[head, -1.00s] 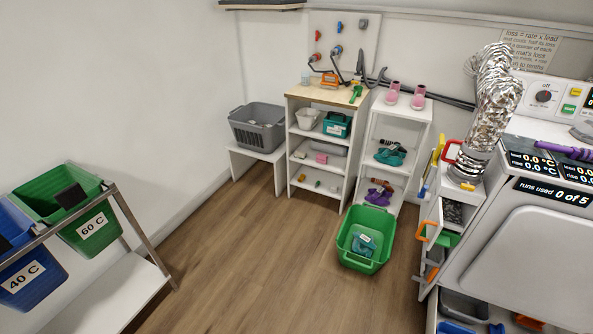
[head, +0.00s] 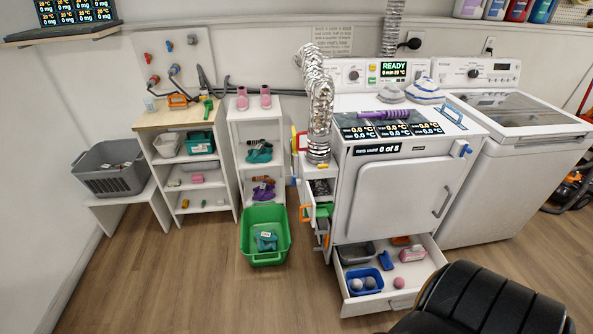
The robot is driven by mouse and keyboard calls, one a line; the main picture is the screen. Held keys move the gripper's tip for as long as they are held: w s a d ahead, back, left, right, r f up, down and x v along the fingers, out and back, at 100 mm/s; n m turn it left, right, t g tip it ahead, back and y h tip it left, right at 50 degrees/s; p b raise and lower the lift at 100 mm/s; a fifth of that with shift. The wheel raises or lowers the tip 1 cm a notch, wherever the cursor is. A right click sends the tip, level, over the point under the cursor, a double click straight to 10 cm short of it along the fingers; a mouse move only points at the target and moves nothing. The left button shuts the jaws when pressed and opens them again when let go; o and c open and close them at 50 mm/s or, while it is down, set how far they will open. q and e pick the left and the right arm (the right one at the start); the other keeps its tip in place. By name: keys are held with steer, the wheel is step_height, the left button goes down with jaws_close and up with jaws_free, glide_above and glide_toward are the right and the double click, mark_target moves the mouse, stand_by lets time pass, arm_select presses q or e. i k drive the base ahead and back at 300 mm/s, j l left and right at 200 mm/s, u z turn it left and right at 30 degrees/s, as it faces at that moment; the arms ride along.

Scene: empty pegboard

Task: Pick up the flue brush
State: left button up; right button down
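No item is clearly recognisable as the flue brush. A long purple tool (head: 384,114) lies across the top of the white dryer (head: 400,194), behind the temperature displays. It may be a brush, but its bristles are too small to make out. Neither of my grippers is in view.
A silver flexible duct (head: 319,105) rises left of the dryer. The dryer's lower drawer (head: 408,284) is pulled out, with small items inside. A green basket (head: 265,258) stands on the floor. A large black rounded shape (head: 485,303) fills the bottom right. Floor at the lower left is clear.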

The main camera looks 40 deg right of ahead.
mark_target(399, 113)
steer(key=z, duration=0.4)
steer(key=i+j+z, duration=0.1)
steer(key=z, duration=0.25)
steer(key=j+z, duration=0.15)
steer(key=z, duration=0.25)
steer(key=i+j+z, duration=0.1)
steer(key=z, duration=0.25)
